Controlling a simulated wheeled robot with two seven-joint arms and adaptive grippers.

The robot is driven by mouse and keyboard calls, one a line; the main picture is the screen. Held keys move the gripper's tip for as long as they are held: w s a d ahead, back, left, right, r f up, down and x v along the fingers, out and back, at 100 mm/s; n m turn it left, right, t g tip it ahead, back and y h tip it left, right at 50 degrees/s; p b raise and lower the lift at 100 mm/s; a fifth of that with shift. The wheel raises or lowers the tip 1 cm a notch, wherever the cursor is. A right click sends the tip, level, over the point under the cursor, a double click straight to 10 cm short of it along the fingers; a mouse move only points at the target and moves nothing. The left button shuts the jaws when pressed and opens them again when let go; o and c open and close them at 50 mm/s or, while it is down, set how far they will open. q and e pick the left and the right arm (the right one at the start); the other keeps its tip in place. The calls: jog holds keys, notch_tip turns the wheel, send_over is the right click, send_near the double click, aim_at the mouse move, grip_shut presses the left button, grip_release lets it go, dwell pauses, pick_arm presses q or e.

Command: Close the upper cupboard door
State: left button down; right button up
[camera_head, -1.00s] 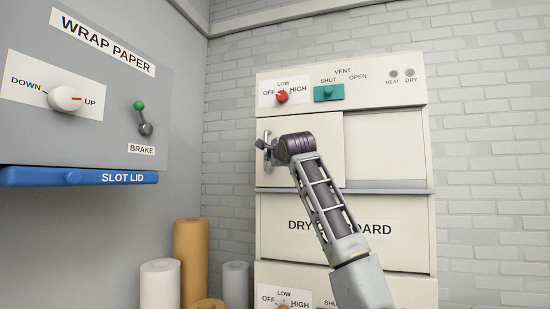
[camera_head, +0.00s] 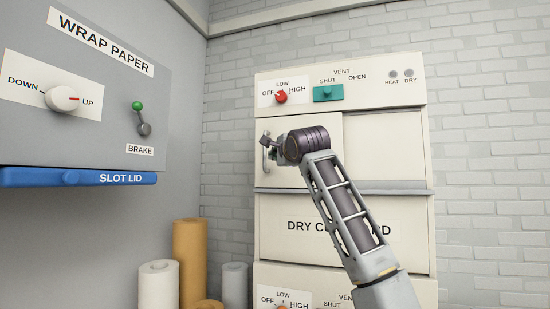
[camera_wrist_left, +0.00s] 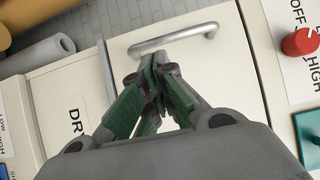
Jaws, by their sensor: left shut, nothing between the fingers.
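The upper cupboard door (camera_head: 325,174) is a cream panel on the left half of the dry cupboard's upper section. A paler panel or space shows to its right; I cannot tell its depth. The door's metal bar handle (camera_head: 264,158) is at its left edge, and it also shows in the wrist view (camera_wrist_left: 173,40). My left gripper (camera_head: 270,146) is at the handle, partly hidden by its own wrist. In the wrist view its green fingers (camera_wrist_left: 155,68) are shut and empty, close beside the bar; I cannot tell whether they touch it. My right gripper is not in view.
Above the door are a red knob (camera_head: 281,97) and a green vent slider (camera_head: 328,93). The lower panel (camera_head: 275,252) is labelled as the dry cupboard. Paper rolls (camera_head: 190,255) stand at lower left. The blue slot lid (camera_head: 40,177) juts out at left.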

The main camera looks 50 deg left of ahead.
pick_arm(q)
jog(key=shift+v, duration=2.75)
jog(key=shift+m, duration=0.4)
